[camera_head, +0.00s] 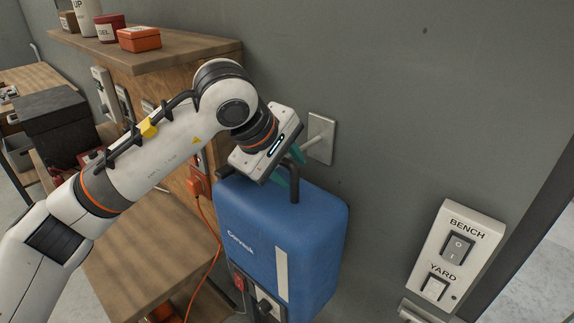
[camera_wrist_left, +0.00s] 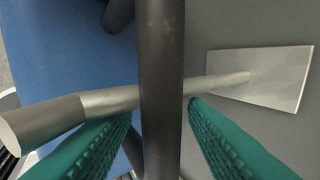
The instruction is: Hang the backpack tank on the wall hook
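The blue backpack tank (camera_head: 285,240) is close against the grey wall, roughly upright, with its dark handle (camera_head: 295,188) on top. The wall hook (camera_head: 321,138) is a pale plate with a metal rod. In the left wrist view the rod of the hook (camera_wrist_left: 105,101) runs out from the plate and crosses beneath the handle bar (camera_wrist_left: 161,60). My left gripper (camera_head: 288,165) is at the handle, its teal fingers on either side of the bar with gaps showing, so it looks open. In the head view the gripper hides most of the rod. My right gripper is not in view.
A wooden shelf (camera_head: 170,55) with small boxes and a wooden bench (camera_head: 140,250) stand left of the tank. An orange cable (camera_head: 212,250) hangs beside it. A switch panel (camera_head: 458,255) is on the wall to the right. The wall between is clear.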

